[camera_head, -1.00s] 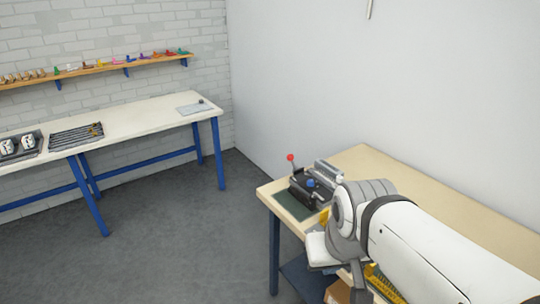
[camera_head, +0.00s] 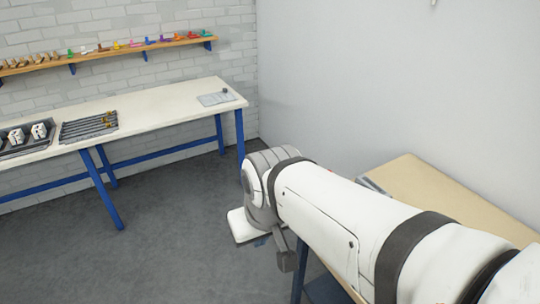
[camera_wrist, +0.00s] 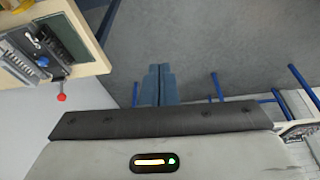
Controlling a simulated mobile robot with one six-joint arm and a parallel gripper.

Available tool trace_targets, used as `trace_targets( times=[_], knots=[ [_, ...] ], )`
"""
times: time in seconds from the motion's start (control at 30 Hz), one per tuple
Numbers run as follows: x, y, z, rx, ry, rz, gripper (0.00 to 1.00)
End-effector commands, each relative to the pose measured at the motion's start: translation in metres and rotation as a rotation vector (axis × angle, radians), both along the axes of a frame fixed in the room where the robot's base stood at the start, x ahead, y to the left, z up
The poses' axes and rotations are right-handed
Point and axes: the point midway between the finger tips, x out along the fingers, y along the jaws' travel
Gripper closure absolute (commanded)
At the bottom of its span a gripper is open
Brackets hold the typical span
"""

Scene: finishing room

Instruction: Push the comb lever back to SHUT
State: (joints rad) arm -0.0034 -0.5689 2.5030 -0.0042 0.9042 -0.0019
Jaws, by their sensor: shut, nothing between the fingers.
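I cannot read which one is the comb lever or any SHUT mark. In the head view my arm hides nearly all of the machine. My gripper (camera_wrist: 154,78) is shut and empty, over the floor, to the right of the machine and apart from it.
The wooden table (camera_head: 425,185) stands at the right beside a plain wall. A white workbench (camera_head: 150,105) with blue legs stands at the left, holding a tray, rods and a small plate. A shelf (camera_head: 110,52) of coloured pieces hangs above it. Grey floor lies open between.

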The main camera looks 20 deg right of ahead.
Motion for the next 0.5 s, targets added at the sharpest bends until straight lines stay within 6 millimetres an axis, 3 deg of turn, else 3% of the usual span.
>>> trace_targets(
  times=[0.5],
  knots=[
    [0.0005,-0.0038,-0.0063,-0.016,0.024,-0.008,1.00]
  ],
)
